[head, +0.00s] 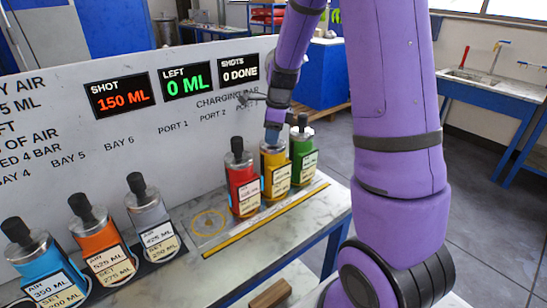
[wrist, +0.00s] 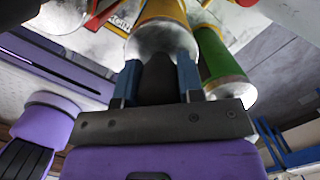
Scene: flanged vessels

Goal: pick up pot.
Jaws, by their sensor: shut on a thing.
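Several pots with silver tops, black knobs and ML labels stand along the bench. My gripper (head: 272,134) is above the yellow pot (head: 268,160), between the red pot (head: 241,178) and the green pot (head: 305,160). In the wrist view, my gripper (wrist: 157,82) has its blue fingers shut on the black knob of the yellow pot (wrist: 162,12). The yellow pot looks upright; its base is partly hidden, so I cannot tell whether it touches the bench. The green pot (wrist: 222,62) is close beside it in the wrist view.
A blue pot (head: 42,266), an orange pot (head: 102,248) and a grey pot (head: 150,222) stand at the left. A ringed spot (head: 208,222) left of the red pot is empty. A panel with displays (head: 188,82) rises behind. A yellow strip (head: 265,222) runs along the front.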

